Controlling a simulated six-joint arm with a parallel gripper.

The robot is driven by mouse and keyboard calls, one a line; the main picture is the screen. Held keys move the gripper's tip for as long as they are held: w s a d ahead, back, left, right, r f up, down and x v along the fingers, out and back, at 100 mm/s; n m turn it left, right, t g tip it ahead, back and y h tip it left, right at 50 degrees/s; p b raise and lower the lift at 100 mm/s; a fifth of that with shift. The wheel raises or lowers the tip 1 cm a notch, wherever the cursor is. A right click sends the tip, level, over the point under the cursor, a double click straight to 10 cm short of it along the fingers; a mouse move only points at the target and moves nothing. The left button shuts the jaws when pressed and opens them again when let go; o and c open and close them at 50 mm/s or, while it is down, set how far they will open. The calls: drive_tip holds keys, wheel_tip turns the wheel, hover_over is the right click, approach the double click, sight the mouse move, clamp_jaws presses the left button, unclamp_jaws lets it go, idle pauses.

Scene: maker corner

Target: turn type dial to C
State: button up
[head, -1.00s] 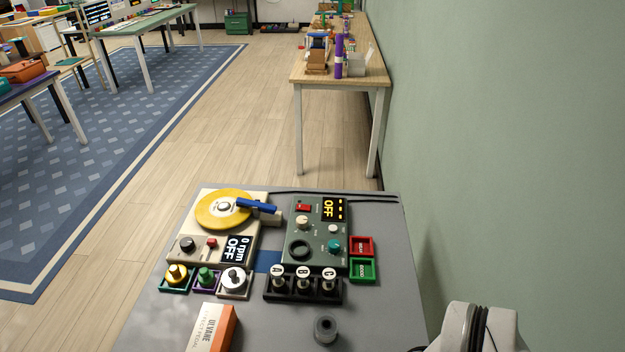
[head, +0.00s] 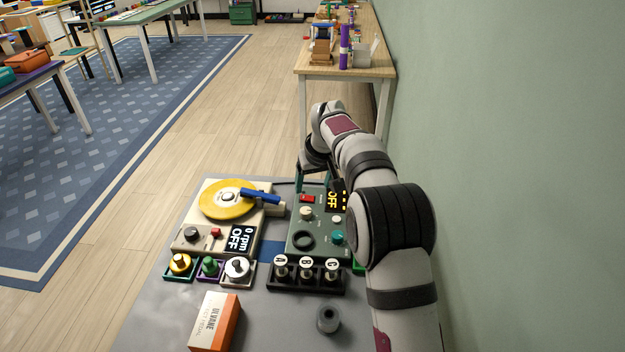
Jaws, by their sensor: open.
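The green tester box (head: 318,243) stands on the grey table with a display (head: 338,200) reading OFF. A cream knob (head: 306,213) and a teal knob (head: 337,237) are on its top face. Their lettering is too small to read, so I cannot tell which is the type dial. My gripper (head: 313,182) is open above the far edge of the box, behind the cream knob, holding nothing that I can see. My arm hides the box's right side.
Sockets holding parts marked A, B and C (head: 281,268) stand in front of the box. A turntable (head: 228,200) stands left. An orange-and-white carton (head: 214,322) and a grey ring-shaped piece (head: 328,319) lie in front. A wall is close on the right.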

sight(306, 210)
drive_tip(key=x, duration=1.6)
drive_tip(key=shift+w+f, duration=0.1)
drive_tip(key=shift+w, duration=0.25)
drive_tip(key=shift+c, duration=0.3)
